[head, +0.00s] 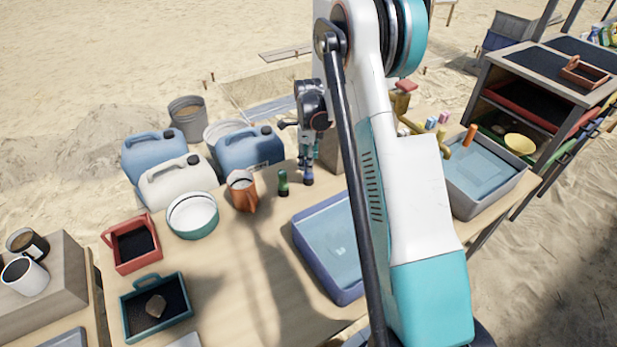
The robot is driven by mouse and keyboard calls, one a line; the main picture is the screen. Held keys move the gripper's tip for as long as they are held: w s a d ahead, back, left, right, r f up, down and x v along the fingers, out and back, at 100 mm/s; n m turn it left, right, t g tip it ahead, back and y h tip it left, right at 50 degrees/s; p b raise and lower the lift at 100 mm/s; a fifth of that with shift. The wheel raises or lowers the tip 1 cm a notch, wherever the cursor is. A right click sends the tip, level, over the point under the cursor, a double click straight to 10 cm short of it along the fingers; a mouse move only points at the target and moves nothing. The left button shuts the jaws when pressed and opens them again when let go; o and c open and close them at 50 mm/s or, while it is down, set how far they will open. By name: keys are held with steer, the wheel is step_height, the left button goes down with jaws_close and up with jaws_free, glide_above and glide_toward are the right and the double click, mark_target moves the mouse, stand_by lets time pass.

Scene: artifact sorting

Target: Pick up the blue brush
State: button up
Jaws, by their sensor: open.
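A small upright item with a dark blue base (308,180), likely the blue brush, stands on the wooden table (255,265) near its back edge. My gripper (309,156) is open and points down right above it, overlapping its upper part in the view. I cannot tell whether the fingers touch it. A similar item with a green body (283,185) stands just to the left.
An orange cup (242,195), a round white container (192,215) and jerrycans (180,183) stand left. Blue-grey basin (312,262) is in front, partly hidden by my arm; another basin (483,205) is right. Red (133,262) and teal (128,318) trays lie front left.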

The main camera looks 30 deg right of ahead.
step_height(320, 180, down, 2)
steer(key=shift+f, duration=0.2)
steer(key=c, duration=1.1)
steer(key=shift+r, duration=0.2)
steer(key=shift+c, duration=0.2)
